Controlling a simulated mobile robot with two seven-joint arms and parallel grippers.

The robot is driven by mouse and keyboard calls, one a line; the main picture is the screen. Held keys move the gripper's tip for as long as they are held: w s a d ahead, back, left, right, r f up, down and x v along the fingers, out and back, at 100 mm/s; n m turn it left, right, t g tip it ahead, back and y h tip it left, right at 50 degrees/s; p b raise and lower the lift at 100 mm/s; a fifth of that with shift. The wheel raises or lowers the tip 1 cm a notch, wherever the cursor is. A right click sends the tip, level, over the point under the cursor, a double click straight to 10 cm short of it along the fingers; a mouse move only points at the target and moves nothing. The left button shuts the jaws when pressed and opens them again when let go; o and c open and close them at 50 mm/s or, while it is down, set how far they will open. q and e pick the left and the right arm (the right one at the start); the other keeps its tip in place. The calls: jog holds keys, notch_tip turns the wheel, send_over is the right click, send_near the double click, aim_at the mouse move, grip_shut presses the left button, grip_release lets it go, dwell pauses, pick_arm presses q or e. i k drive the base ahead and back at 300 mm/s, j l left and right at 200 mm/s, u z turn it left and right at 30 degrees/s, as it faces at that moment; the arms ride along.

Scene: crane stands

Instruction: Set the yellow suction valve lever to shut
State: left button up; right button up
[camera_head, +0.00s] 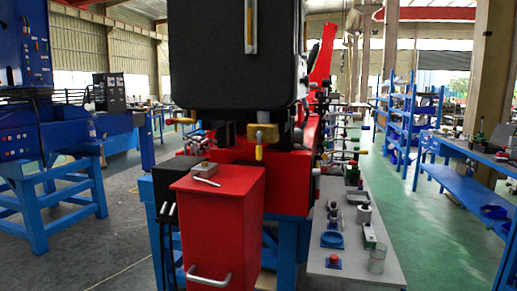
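A yellow lever (259,151) hangs down from a brass-coloured valve body (264,132), under a large black box and in front of a red machine. Neither of my grippers is in view.
The large black box (232,60) blocks the upper middle. A red cabinet (222,228) with a small grey box and a pen-like item on top stands in front. A grey bench (345,272) with small items runs along the right. Green floor (430,225) is open farther right.

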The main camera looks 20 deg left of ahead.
aim_at(258, 147)
jog(key=i+l, duration=0.25)
jog(key=i, duration=0.15)
jog(key=i+l, duration=0.25)
jog(key=i, duration=0.15)
